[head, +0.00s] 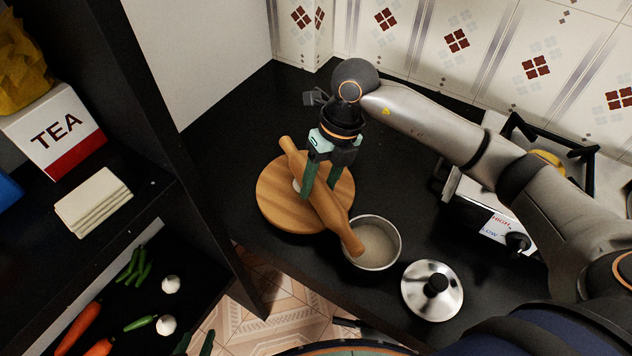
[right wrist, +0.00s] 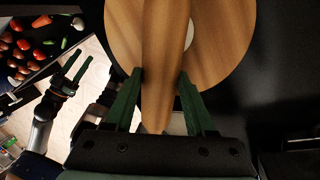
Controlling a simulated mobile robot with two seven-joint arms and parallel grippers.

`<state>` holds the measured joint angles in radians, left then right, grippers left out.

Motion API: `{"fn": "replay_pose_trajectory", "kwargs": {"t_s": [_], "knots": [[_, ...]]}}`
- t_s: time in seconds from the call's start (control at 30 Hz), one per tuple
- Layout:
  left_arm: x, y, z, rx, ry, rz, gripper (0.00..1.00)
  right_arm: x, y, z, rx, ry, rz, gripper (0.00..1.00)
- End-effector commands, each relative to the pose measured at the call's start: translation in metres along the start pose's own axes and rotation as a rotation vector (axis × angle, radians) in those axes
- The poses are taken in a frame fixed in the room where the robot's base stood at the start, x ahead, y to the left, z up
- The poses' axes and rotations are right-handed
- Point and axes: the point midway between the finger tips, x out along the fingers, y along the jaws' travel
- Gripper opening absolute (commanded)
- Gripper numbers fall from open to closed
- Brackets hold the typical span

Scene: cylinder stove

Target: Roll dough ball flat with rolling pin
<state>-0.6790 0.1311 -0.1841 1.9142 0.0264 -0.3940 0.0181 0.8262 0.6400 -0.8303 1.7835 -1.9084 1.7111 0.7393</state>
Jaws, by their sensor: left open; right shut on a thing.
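The wooden rolling pin (head: 325,205) lies slanted over the round wooden board (head: 270,205). Its lower handle reaches over the pot rim. My right gripper (head: 320,190) is shut on the pin's body from above; the right wrist view shows the pin (right wrist: 165,40) between its fingers (right wrist: 160,75). The whitish dough ball (head: 296,186) is on the board beside and partly behind the pin; a pale edge of it also shows in the right wrist view (right wrist: 189,35). My left gripper (head: 198,338) is open and empty at the bottom edge, away from the board; it also shows in the right wrist view (right wrist: 78,72).
A metal pot (head: 385,262) with pale contents stands close to the board. Its lid (head: 420,300) lies right of it. A stove (head: 490,205) is at the right. A shelf with a tea box (head: 55,130) and vegetables is at the left. Counter behind the board is clear.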

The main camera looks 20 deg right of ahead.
Motion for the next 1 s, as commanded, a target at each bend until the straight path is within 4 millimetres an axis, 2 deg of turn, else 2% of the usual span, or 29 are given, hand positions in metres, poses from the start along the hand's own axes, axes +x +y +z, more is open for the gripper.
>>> {"fn": "replay_pose_trajectory", "kwargs": {"t_s": [0.2, 0.8, 1.0], "knots": [[0.002, 0.0, 0.002, 0.0, 0.0, 0.0, 0.5, -0.001, -0.01, 0.0, 0.004, 0.0, -0.002, 0.0], [0.003, 0.0, 0.003, 0.0, 0.0, 0.0, 0.5, 0.009, 0.012, 0.0, 0.0, 0.0, 0.0, 0.0], [0.004, -0.001, 0.004, 0.001, 0.0, 0.0, 0.5, 0.01, 0.007, 0.0, 0.003, 0.0, -0.002, 0.0]]}}
